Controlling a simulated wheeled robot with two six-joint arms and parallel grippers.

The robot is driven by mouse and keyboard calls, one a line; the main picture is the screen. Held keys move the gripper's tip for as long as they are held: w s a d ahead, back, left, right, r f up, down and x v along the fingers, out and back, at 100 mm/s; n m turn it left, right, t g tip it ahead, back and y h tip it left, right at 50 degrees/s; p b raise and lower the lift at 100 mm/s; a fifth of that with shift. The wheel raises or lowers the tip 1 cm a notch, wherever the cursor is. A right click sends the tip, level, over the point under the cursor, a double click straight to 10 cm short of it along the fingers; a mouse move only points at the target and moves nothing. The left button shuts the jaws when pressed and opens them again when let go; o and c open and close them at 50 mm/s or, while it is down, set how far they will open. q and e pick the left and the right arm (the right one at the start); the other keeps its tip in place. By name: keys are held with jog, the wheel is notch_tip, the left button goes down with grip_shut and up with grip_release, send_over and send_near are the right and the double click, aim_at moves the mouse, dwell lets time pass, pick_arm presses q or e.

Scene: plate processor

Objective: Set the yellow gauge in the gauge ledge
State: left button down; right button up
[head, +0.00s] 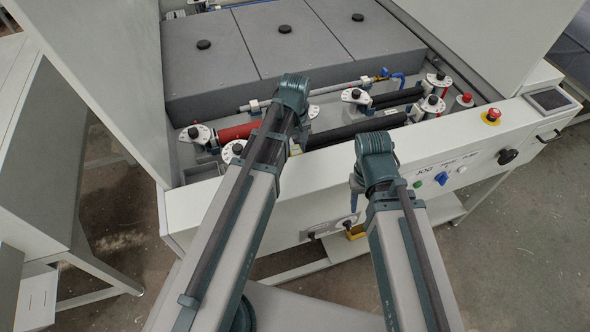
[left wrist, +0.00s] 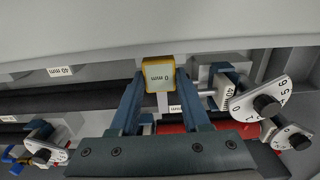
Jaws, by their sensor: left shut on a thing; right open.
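My left gripper (left wrist: 158,80) is shut on the yellow gauge (left wrist: 160,74), a small block with a yellow edge and a pale face reading "0 mm". The gauge is between the fingertips, in front of a pale wall in the left wrist view. In the head view my left wrist hides most of that gripper over the machine's front edge. My right gripper (head: 356,192) points down in front of the machine's front panel, open, with its fingers mostly hidden by my arm. I cannot make out for certain which part is the gauge ledge.
The machine has a red roller (head: 238,132), black rollers (head: 355,130) and white numbered dials (left wrist: 262,103). A white "40 mm" label (left wrist: 60,71) shows on the left. The front panel carries a red emergency button (head: 491,116) and a black knob (head: 508,156). A yellow item (head: 355,232) sits below the panel.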

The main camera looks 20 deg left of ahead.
aim_at(295, 149)
pick_arm(q)
jog(key=shift+f+b, duration=0.9)
jog(key=shift+f, duration=0.7)
pick_arm(e)
jog(key=shift+f, duration=1.6)
pick_arm(q)
jog(key=shift+f, duration=0.1)
pick_arm(e)
jog(key=shift+f, duration=0.1)
pick_arm(q)
notch_tip(295, 149, down, 4)
jog(key=b, duration=0.3)
jog(key=shift+r+b, duration=0.2)
jog(key=shift+b, duration=0.2)
pick_arm(e)
notch_tip(295, 149, down, 4)
jog(key=shift+r, duration=0.2)
pick_arm(q)
jog(key=shift+f+b, duration=0.4)
jog(key=shift+f, duration=0.05)
jog(key=shift+c, duration=1.8)
grip_release()
jog(key=shift+r, duration=0.1)
pick_arm(e)
jog(key=shift+f, duration=0.3)
pick_arm(q)
jog(key=shift+r, duration=0.2)
pick_arm(e)
jog(key=shift+r, duration=0.15)
